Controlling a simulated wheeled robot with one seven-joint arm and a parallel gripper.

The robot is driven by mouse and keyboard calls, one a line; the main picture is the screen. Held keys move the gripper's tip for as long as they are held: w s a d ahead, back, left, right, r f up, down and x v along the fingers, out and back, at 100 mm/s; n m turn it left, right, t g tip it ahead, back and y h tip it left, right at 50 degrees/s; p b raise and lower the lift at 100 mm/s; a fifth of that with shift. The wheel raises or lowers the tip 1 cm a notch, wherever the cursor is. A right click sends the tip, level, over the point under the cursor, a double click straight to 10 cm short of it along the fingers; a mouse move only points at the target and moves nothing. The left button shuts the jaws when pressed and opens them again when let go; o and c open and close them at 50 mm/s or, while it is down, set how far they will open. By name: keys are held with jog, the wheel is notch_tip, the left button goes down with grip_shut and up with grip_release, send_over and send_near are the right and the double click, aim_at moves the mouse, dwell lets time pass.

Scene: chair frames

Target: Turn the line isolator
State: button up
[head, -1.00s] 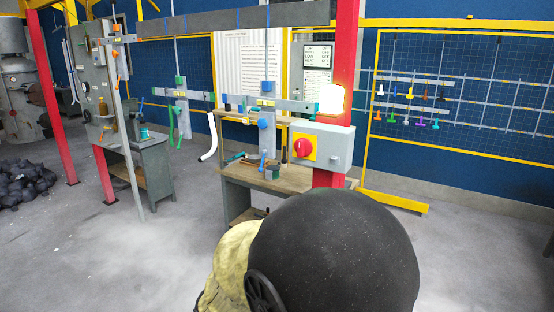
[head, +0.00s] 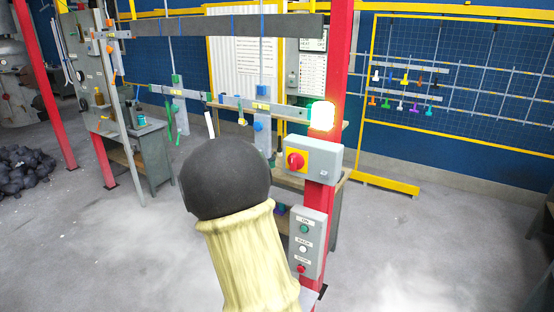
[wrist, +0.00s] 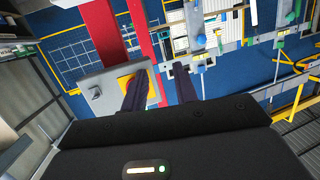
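The line isolator is a grey box (head: 325,160) on a red post, with a red rotary knob (head: 295,161) on a yellow plate. In the wrist view the isolator box (wrist: 95,92) lies left of centre, tilted. My gripper (wrist: 161,82) is open and empty, with its two dark fingers apart. The left finger overlaps the yellow plate (wrist: 151,91) and hides most of the knob. I cannot tell whether it touches. In the head view my arm hides the gripper, left of and below the isolator.
A glowing lamp (head: 321,116) is above the isolator on the red post (head: 341,60). A button box (head: 307,243) with several buttons is below it. A workbench (head: 333,185) stands behind the post. Open grey floor lies to the right.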

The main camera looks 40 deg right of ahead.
jog(key=s+d+r+m+g+h+p, duration=0.1)
jog(key=s+d+r+m+g+h, duration=0.1)
jog(key=d+r+h, duration=0.2)
jog(key=shift+s+d+r+m+g, duration=0.25)
jog(key=shift+d+r+m, duration=0.2)
jog(key=shift+r, duration=0.35)
jog(key=shift+w+d, duration=0.1)
jog(key=shift+w, duration=0.05)
